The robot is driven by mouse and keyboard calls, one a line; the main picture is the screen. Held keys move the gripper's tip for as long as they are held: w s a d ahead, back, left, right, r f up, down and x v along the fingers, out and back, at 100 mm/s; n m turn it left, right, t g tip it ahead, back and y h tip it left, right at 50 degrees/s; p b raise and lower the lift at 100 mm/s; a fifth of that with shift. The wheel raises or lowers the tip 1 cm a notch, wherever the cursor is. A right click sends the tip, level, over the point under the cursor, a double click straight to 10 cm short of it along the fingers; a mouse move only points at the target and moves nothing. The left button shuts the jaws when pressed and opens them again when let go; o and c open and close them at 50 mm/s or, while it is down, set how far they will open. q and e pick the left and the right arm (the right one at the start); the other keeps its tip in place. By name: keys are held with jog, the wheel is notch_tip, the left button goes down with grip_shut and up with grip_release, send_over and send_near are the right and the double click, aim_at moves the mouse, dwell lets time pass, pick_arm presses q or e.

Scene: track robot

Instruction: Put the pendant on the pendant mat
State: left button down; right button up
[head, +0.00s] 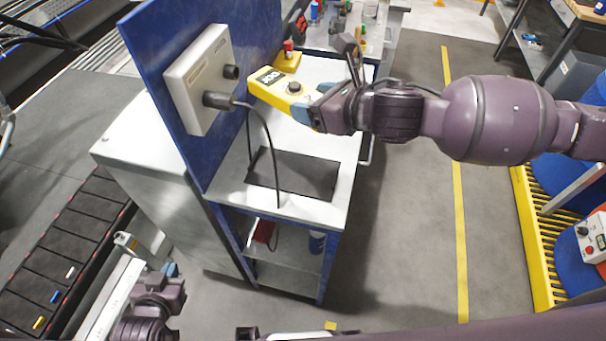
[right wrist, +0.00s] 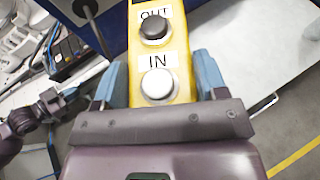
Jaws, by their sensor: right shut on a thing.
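The yellow pendant (head: 272,86) with its buttons is held in my right gripper (head: 318,102), above the back part of the bench top. In the right wrist view the pendant (right wrist: 157,60) lies between the two blue fingers (right wrist: 162,85), with the OUT and IN labels facing the camera. A black cable runs from a plug on the grey box down in a loop to the pendant. The dark pendant mat (head: 305,175) lies bare on the front part of the bench, apart from the cable crossing in front of it. My left gripper (head: 168,270) is low at the bottom left; its fingers are unclear.
A grey control box (head: 198,77) is fixed to the blue panel (head: 160,40) left of the bench. A yellow box with a red button (head: 288,58) stands behind the pendant. A conveyor (head: 75,240) runs at left. The bench top around the mat is clear.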

aim_at(312, 182)
jog(key=shift+s+d+r+n+y, duration=0.1)
jog(key=shift+s+n+y, duration=0.2)
jog(key=shift+s, duration=0.05)
jog(key=shift+s+f+g, duration=0.1)
jog(key=shift+f+g, duration=0.1)
jog(key=shift+g, duration=0.1)
notch_tip(312, 182, down, 20)
jog(key=shift+r+b, duration=0.25)
jog(key=shift+b, duration=0.35)
jog(key=shift+f, duration=0.1)
jog(key=o, duration=1.3)
jog(key=shift+f, duration=0.1)
jog(key=shift+r, duration=0.2)
jog(key=v, duration=1.1)
jog(key=shift+s+d, duration=0.25)
jog(key=shift+r, duration=0.1)
